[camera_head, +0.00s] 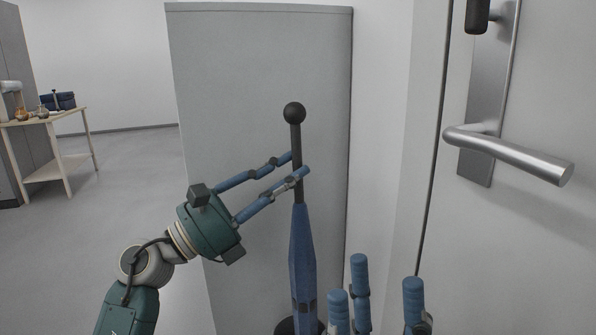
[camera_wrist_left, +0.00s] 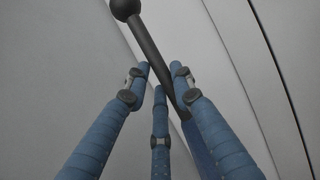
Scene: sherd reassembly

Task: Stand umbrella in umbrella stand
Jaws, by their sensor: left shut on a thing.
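The umbrella (camera_head: 302,245) is blue and furled, with a dark shaft and a round black knob on top. It stands close to upright, knob up. My left gripper (camera_head: 298,163) is shut on the dark shaft below the knob; the left wrist view shows its fingers (camera_wrist_left: 160,78) around the shaft (camera_wrist_left: 150,48). A dark round rim, likely the umbrella stand (camera_head: 284,325), shows at the bottom edge around the umbrella's lower part. Whether the tip is inside it is hidden. My right gripper (camera_head: 376,275) shows only its fingers, spread and empty, right of the umbrella.
A tall grey cabinet (camera_head: 240,90) stands right behind the umbrella. A door with a metal lever handle (camera_head: 510,155) is close on the right. A wooden table (camera_head: 55,140) with small objects is far left. The floor at left is clear.

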